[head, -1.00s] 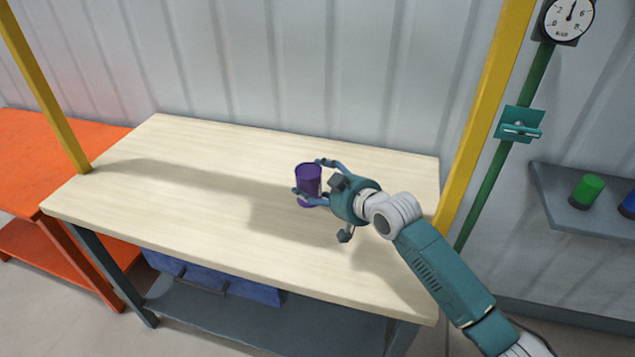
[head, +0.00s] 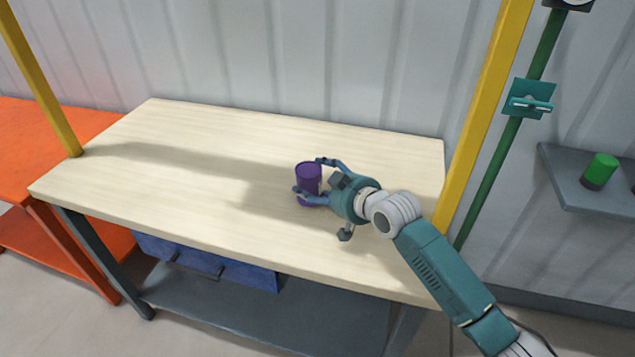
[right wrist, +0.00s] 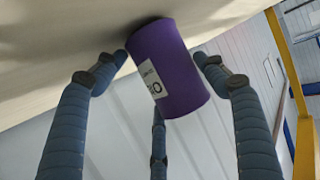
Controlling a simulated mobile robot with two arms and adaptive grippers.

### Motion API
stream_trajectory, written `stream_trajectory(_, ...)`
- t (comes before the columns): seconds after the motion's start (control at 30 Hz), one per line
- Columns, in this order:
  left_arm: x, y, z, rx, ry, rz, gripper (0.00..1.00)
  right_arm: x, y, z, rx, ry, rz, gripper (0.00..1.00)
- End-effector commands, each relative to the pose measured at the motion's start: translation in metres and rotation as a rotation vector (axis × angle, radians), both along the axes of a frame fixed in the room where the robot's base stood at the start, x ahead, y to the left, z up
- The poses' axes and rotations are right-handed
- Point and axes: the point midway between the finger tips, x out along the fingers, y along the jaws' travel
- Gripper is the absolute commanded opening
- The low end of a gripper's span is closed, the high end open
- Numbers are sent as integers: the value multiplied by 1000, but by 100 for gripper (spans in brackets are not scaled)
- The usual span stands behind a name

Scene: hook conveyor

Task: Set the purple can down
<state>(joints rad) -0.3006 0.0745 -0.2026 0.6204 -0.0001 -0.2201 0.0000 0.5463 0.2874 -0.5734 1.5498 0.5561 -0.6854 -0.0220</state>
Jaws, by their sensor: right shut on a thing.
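The purple can (head: 309,184) is upright above the wooden table, in the middle of the head view. My right gripper (head: 310,177) is shut on it, with fingers around its sides. In the right wrist view the purple can (right wrist: 172,70) has a white label with dark print and sits between the blue-grey fingers (right wrist: 152,70). Its base is close to the pale tabletop (right wrist: 60,50); I cannot tell whether it touches. My left gripper is not in view.
The table (head: 200,140) is otherwise bare, with free room left of the can. Yellow posts (head: 485,110) stand at its sides. An orange table (head: 60,140) is at left. A green can (head: 600,170) stands on a grey shelf at right.

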Motion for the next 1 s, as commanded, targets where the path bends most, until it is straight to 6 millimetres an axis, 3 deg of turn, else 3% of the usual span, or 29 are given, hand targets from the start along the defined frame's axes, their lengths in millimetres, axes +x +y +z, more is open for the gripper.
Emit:
stream_trajectory(0.73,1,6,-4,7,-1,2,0,0,0,-7,2,-3,0,26)
stream_trajectory(0.77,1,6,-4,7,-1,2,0,0,0,-7,2,-3,0,73)
stream_trajectory(0.87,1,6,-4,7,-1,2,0,0,0,-7,2,-3,0,93)
stream_trajectory(1.0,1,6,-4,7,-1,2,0,0,0,-8,1,-1,0,93)
